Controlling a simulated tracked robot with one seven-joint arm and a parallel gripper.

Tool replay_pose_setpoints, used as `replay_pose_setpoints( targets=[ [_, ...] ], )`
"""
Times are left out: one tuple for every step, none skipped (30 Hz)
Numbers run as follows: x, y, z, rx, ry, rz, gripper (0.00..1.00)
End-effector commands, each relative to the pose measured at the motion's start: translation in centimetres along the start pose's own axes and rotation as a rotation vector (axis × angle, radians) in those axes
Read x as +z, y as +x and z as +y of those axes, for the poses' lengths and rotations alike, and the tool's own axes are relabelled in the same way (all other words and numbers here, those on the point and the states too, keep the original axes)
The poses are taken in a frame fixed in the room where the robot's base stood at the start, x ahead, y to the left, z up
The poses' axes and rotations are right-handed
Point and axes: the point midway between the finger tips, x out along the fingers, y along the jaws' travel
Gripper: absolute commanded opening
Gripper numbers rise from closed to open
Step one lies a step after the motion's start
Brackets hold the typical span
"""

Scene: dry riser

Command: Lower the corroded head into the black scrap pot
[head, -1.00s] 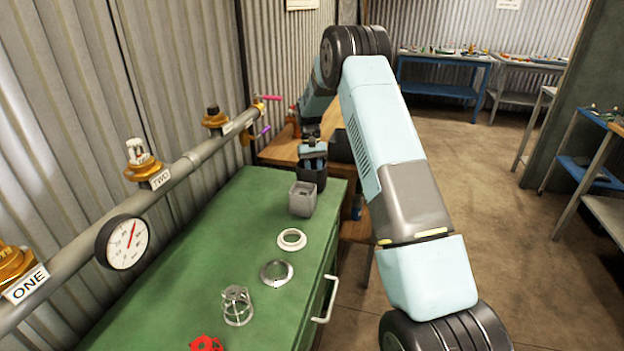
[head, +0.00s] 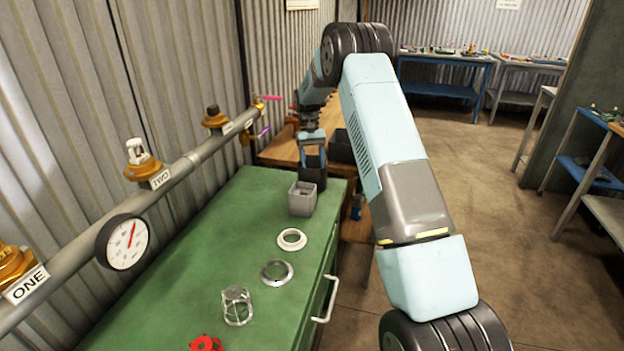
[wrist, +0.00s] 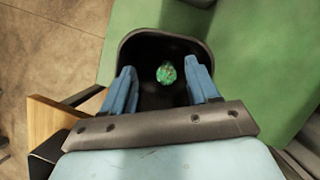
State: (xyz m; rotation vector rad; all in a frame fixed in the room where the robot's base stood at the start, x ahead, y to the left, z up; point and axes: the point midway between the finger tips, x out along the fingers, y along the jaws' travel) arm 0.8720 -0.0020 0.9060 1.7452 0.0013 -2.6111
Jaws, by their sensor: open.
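The black scrap pot (head: 313,177) stands at the far end of the green bench, behind a grey square pot. In the wrist view the pot (wrist: 128,48) lies below my gripper with its dark inside facing the camera. The corroded head (wrist: 166,73), a small green and reddish piece, shows inside the pot, between and beyond my fingers, apart from both. My gripper (wrist: 163,88) is open and empty, its two blue fingers over the pot's mouth. In the head view my gripper (head: 313,160) is just above the pot; the corroded head is hidden there.
A grey square pot (head: 302,199) stands just in front of the black pot. A white ring (head: 292,239), a metal ring (head: 277,272), a wire cage (head: 237,306) and a red part (head: 206,343) lie along the green bench (head: 190,265). A pipe with a gauge (head: 122,242) runs along the left wall.

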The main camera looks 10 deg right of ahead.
Motion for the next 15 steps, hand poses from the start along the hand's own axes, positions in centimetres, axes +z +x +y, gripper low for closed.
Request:
replay_pose_setpoints(
  targets=[
    [0.0,-1.1,0.0,0.0,0.0,0.002,0.6],
    [-0.1,-1.7,0.0,0.0,0.0,0.003,0.6],
    [-0.1,-2.5,0.0,0.0,0.0,0.002,0.6],
    [-0.1,-3.1,0.0,0.0,0.0,0.003,0.6],
    [-0.1,-3.7,0.0,0.0,0.0,0.002,0.6],
    [-0.1,-4.5,0.0,0.0,0.0,0.003,0.6],
    [-0.1,-5.0,0.0,0.0,0.0,0.002,0.6],
    [-0.1,-5.5,0.0,0.0,0.0,0.002,0.6],
    [-0.1,-6.2,0.0,0.0,0.0,0.002,0.6],
    [-0.1,-6.6,0.0,0.0,0.0,0.001,0.6],
    [-0.1,-7.1,0.0,0.0,0.0,0.002,0.6],
    [-0.1,-7.5,0.0,0.0,0.0,0.001,0.6],
    [-0.1,-7.9,0.0,0.0,0.0,0.0,0.6],
    [-0.1,-8.2,0.0,0.0,0.0,0.001,0.6],
    [-0.1,-8.5,0.0,0.0,0.0,0.0,0.6]
  ],
)
